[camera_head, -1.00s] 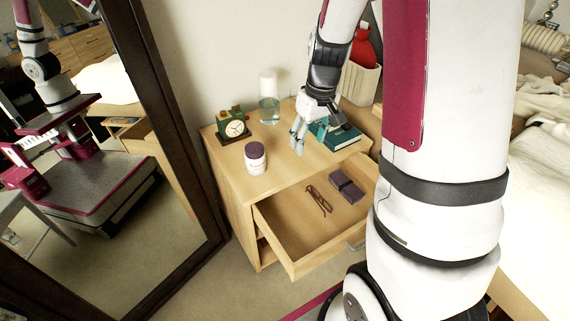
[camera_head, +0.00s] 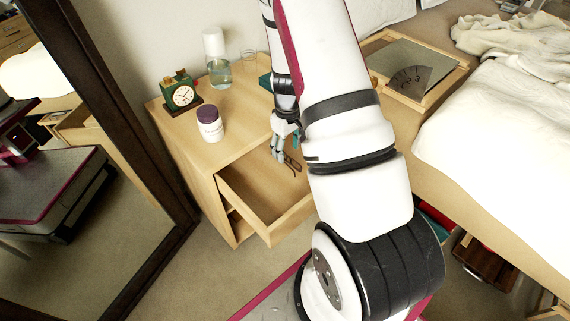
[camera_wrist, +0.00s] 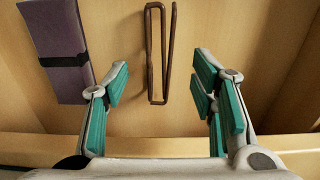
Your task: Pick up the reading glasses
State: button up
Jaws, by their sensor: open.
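The brown folded reading glasses (camera_wrist: 156,60) lie on the floor of the open drawer (camera_head: 258,208). In the wrist view they sit upper middle, ahead of and between my fingertips. In the head view only a part of the glasses (camera_head: 292,162) shows beside my arm. My gripper (camera_wrist: 163,88) is open and empty, with its teal-padded fingers apart on either side of the glasses' near end. In the head view my gripper (camera_head: 279,156) hangs over the drawer. I cannot tell its exact height above the drawer floor.
A purple case with a black band (camera_wrist: 62,50) lies left of the glasses in the wrist view. The drawer's front wall (camera_wrist: 150,147) runs near the gripper. On the nightstand top (camera_head: 235,118) stand a clock (camera_head: 182,95), a lidded jar (camera_head: 209,125) and a water carafe (camera_head: 219,72).

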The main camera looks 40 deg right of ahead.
jog(key=shift+w+f+b, duration=0.2)
jog(key=shift+f+b, duration=0.4)
jog(key=shift+f, duration=0.9)
jog(key=shift+w+f+b, duration=0.15)
jog(key=shift+f+b, duration=0.45)
jog(key=shift+f, duration=0.9)
jog(key=shift+c, duration=0.3)
jog(key=c, duration=1)
